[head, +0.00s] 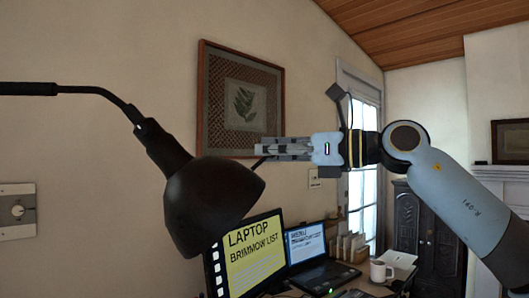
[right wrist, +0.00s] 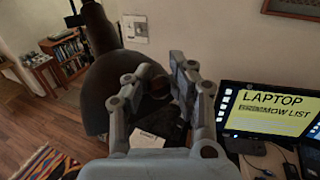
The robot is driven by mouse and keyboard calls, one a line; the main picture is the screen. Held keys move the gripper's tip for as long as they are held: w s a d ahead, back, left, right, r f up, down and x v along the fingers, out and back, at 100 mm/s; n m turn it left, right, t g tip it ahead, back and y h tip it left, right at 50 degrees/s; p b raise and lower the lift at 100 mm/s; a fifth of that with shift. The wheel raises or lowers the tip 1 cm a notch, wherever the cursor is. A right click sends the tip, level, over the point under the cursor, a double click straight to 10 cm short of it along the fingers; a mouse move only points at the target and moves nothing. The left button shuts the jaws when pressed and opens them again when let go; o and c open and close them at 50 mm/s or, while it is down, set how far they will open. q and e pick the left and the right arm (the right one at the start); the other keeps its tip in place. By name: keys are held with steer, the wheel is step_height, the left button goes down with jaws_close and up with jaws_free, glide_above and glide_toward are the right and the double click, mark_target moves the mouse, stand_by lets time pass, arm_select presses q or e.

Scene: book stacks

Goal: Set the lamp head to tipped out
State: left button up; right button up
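The dark lamp head (head: 200,200) hangs on a thin black arm (head: 100,91) that comes in from the left. Its opening faces down and to the right. It also shows in the right wrist view (right wrist: 100,85), behind the left finger. My right gripper (head: 262,147) reaches in from the right, just above and right of the lamp head's upper edge. In the right wrist view the gripper's fingers (right wrist: 163,76) stand apart, with a small brown round part between them. I cannot tell whether they touch the lamp. My left gripper is not in view.
A laptop (head: 322,275), a yellow-lit monitor (head: 255,255) and a white mug (head: 380,271) stand on the desk below right. A framed picture (head: 240,100) hangs behind. A wall switch (head: 17,210) is at left. Free air lies above the lamp head.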

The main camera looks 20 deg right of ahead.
steer(key=shift+o, duration=1)
steer(key=shift+s+d, duration=0.2)
steer(key=shift+d, duration=0.1)
steer(key=shift+o, duration=1.2)
steer(key=shift+d, duration=0.1)
steer(key=shift+o, duration=0.3)
steer(key=shift+w+a, duration=0.2)
steer(key=shift+a, duration=0.2)
steer(key=v, duration=0.7)
steer(key=shift+s+d, duration=0.15)
steer(key=shift+d, duration=0.05)
